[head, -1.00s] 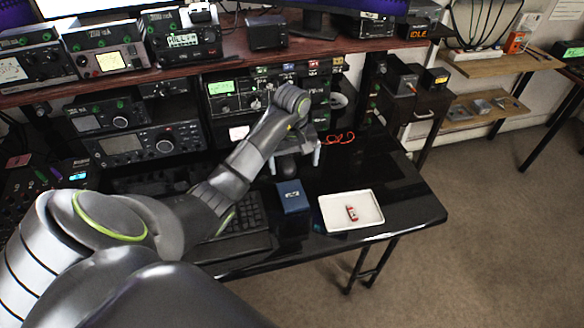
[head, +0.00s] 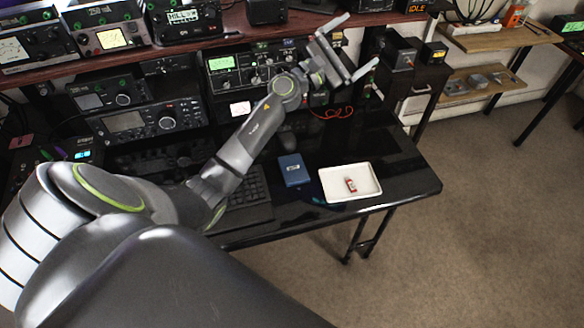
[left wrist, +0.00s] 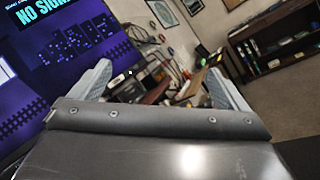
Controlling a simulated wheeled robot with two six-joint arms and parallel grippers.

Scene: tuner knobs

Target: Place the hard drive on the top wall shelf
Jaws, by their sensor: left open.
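A small blue box (head: 293,170), which looks like the hard drive, lies on the black desk to the left of a white tray. The top wall shelf (head: 512,43) is a light wooden board at the upper right, with items on it. My left gripper (head: 358,42) is raised above the desk at the edge of the dark upper shelf, fingers apart and pointing right. In the left wrist view, both fingers of the left gripper (left wrist: 158,78) are spread with nothing between them. My right gripper is not in view.
The white tray (head: 333,195) holds a small red-and-white item (head: 350,185). A lower wooden shelf (head: 485,88) holds small parts. Radios fill the left and back, and a monitor (left wrist: 60,60) is close in the left wrist view. Open floor lies at the right.

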